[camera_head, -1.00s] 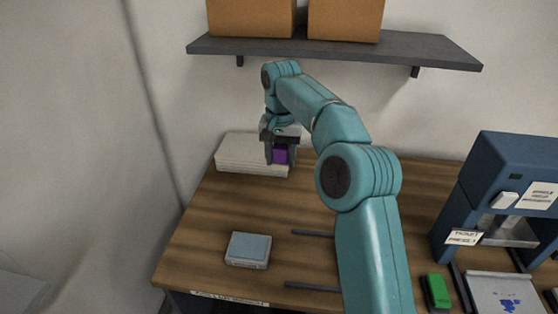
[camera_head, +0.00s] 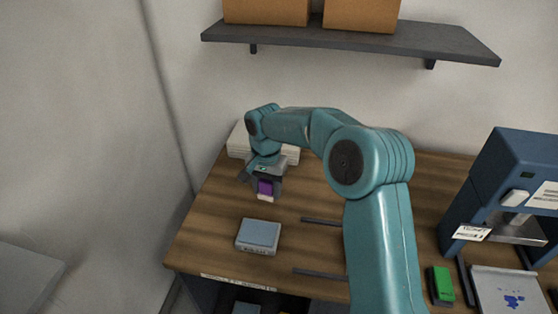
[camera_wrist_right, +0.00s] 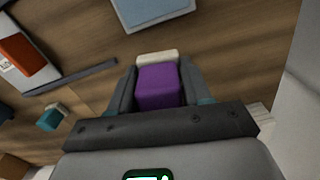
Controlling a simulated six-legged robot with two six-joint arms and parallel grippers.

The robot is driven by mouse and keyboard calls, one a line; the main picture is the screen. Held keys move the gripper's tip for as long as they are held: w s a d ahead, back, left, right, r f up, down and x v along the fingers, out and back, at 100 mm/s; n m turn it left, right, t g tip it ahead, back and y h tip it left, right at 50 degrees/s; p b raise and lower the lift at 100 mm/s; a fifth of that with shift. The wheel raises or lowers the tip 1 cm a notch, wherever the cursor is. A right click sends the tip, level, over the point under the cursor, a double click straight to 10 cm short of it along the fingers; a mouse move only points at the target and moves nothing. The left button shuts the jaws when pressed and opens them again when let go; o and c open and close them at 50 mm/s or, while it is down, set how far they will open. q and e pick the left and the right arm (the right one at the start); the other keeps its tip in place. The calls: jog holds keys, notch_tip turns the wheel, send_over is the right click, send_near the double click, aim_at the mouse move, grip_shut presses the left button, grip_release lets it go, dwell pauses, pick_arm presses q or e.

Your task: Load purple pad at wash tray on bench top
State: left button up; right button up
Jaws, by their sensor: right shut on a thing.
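The purple pad (camera_head: 265,188) is held between the fingers of my right gripper (camera_head: 264,192), above the wooden bench top. In the right wrist view the pad (camera_wrist_right: 158,86) shows a purple body with a pale strip at its far end, between both fingers (camera_wrist_right: 158,90). A grey-blue tray (camera_head: 258,236), which looks like the wash tray, lies on the bench nearer than the gripper, with a small label on its front side. It also shows at the top of the right wrist view (camera_wrist_right: 150,8). The pad is apart from it. My left gripper is not in view.
A blue press (camera_head: 510,190) stands at the right, with a paint-marked plate (camera_head: 498,285) before it. A green pad (camera_head: 440,285) lies beside the plate. Dark rails (camera_head: 322,272) lie on the bench. A pale stack (camera_head: 238,142) is at the back, below a shelf (camera_head: 350,40) with boxes.

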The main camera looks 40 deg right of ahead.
jog(key=n+p, duration=0.2)
send_near(258, 234)
jog(key=shift+s+d+f, duration=0.1)
jog(key=shift+d+f, duration=0.05)
jog(key=shift+d, duration=0.25)
jog(key=shift+w+a+f+b, duration=0.15)
jog(key=shift+f+b, duration=0.95)
jog(key=shift+f, duration=0.25)
jog(key=shift+w+a+f+b, duration=0.1)
jog(key=shift+a+f+b, duration=0.05)
jog(key=shift+f+b, duration=1.1)
jog(key=shift+f+b, duration=0.5)
jog(key=shift+f, duration=0.15)
